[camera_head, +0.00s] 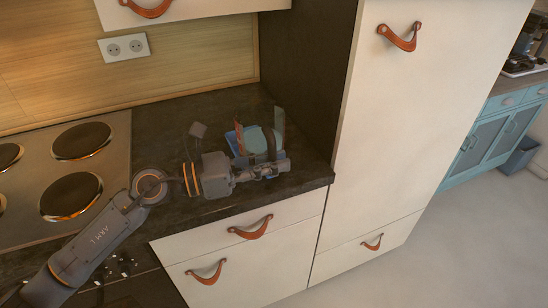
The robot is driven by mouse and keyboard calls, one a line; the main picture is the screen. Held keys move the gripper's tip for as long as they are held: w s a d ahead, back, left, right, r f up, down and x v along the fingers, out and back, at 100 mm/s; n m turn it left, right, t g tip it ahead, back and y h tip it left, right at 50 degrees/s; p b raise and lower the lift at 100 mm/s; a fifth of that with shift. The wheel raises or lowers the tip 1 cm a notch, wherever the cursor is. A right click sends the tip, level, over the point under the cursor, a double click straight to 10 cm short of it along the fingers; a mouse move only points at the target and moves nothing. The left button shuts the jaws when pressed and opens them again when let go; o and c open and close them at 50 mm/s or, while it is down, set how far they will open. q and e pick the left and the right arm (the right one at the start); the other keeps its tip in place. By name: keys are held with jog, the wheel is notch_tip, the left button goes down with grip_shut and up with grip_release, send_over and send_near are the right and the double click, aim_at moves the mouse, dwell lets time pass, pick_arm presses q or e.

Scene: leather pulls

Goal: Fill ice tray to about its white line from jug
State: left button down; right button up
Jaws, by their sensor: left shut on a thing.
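My left gripper (279,168) reaches over the dark counter (205,208) from the left, near its right end. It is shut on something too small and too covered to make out. Directly behind it stands a blue rack or bin (234,146) holding upright things: a teal rounded piece (256,141), a narrow red-brown piece (239,137) and a clear greyish pane (279,122). A dark arched shape (269,141) rises just behind the gripper; I cannot tell what it belongs to. I cannot pick out the jug, the ice tray or its white line. My right gripper is not in view.
A hob (105,150) with round dark plates lies on the left. A tall cream cabinet (390,120) and a dark side panel (305,75) bound the counter on the right. Cream drawers (235,262) with leather pulls are below. Open floor (470,240) lies to the right.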

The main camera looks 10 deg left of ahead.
aim_at(262, 132)
pick_arm(q)
jog(key=r+n+p, duration=0.1)
jog(key=p, duration=0.1)
jog(key=w+r+n+p, duration=0.1)
jog(key=n+p, duration=0.1)
jog(key=p, duration=0.1)
jog(key=w+a+r+n+p, duration=0.1)
jog(key=r+n+p, duration=0.1)
jog(key=shift+w, duration=0.2)
jog(key=shift+f, duration=0.2)
jog(key=shift+w+a+r+n+p, duration=0.25)
jog(key=shift+w+r+n+p, duration=0.25)
jog(key=shift+n+p, duration=0.45)
jog(key=shift+r, duration=0.1)
